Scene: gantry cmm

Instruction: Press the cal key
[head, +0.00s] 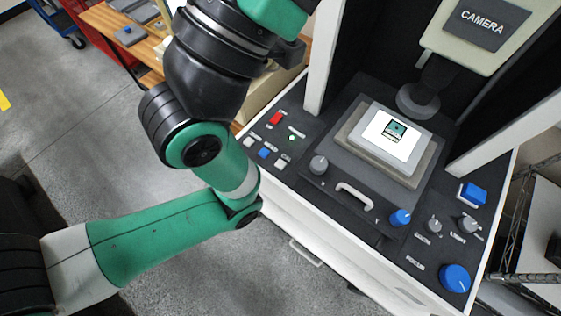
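A cluster of small keys sits at the left end of the machine's dark panel: a red key (276,118), a white key (250,142), a blue key (264,153) and another white key (281,163). The lettering beside them is tiny; the label by the lower white key may read CAL, but I cannot be sure. My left arm comes in from the left and bends up past the panel's left side, close to the keys in the picture. Its gripper is not visible. My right gripper is not in view either.
The panel also carries a grey knob (318,165), a pale handle (354,195), blue knobs (454,278) and a blue button (474,193). A stage with a white plate (391,136) stands below the camera housing (487,27). A wooden bench (125,38) is behind.

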